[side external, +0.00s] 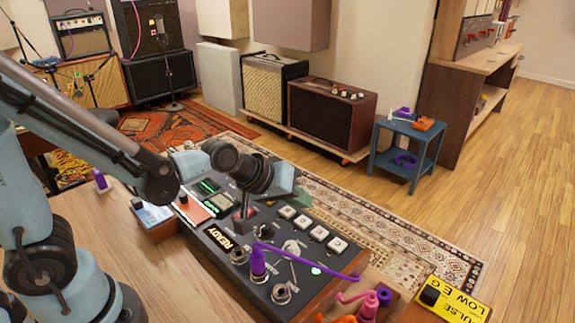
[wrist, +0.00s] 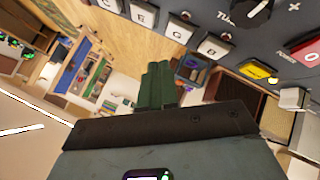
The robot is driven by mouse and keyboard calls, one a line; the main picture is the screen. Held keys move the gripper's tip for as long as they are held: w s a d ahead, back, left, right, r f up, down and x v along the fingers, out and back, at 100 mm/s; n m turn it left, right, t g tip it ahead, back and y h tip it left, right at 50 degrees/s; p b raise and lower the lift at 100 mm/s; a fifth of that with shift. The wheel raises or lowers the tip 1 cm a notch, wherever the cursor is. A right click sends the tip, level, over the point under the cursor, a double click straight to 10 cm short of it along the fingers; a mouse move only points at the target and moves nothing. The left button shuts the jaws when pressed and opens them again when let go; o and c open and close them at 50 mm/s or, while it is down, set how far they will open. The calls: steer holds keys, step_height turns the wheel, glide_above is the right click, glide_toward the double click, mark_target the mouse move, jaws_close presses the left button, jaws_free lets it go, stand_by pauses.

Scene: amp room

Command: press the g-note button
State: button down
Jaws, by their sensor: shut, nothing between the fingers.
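My gripper (wrist: 157,72) is shut, its dark green fingers together and empty in the wrist view. The g-note button (wrist: 180,27) is a pale square key marked G, third from the left in a row of lettered keys on the dark console. It is above and right of my fingertips in that view, apart from them. The letters are too small there to tell which key is G.
A yellow pedal (side external: 455,301) stands at the lower right.

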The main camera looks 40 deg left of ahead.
mark_target(314, 219)
steer(key=shift+f, duration=0.9)
steer(key=shift+f, duration=0.1)
stand_by(1.4)
steer(key=shift+f, duration=0.3)
steer(key=shift+f, duration=0.45)
stand_by(0.8)
steer(key=shift+r, duration=0.9)
steer(key=shift+r, duration=2.5)
